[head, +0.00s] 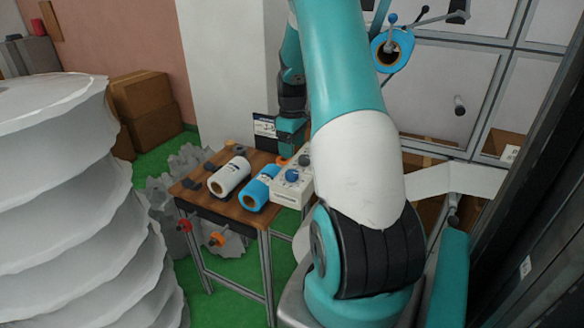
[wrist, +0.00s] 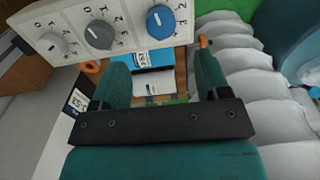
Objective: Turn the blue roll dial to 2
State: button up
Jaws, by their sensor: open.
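The white control box (head: 288,190) stands on the wooden table, and its face fills the top of the wrist view (wrist: 128,22). Its blue dial (wrist: 160,22) is at the right end, beside a grey dial (wrist: 98,34) and a pale dial (wrist: 54,44). A light pointer line shows on the blue dial, but I cannot read its setting surely. The blue dial also shows in the head view (head: 291,176). My gripper (wrist: 162,62) is open and empty, its fingertips apart from the blue dial, which appears beyond them. In the head view, my gripper (head: 291,137) hangs over the table's back.
A blue roll (head: 257,188) and a white roll (head: 229,177) lie on the table (head: 205,200) left of the box. A small screen (head: 265,126) stands behind. A large pale pleated stack (head: 70,190) takes up the left. Brown cartons (head: 145,96) stand by the wall.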

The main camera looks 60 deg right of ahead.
aim_at(292, 173)
notch_tip(292, 173, down, 9)
jog(key=shift+p, duration=1.1)
jog(key=c, duration=0.9)
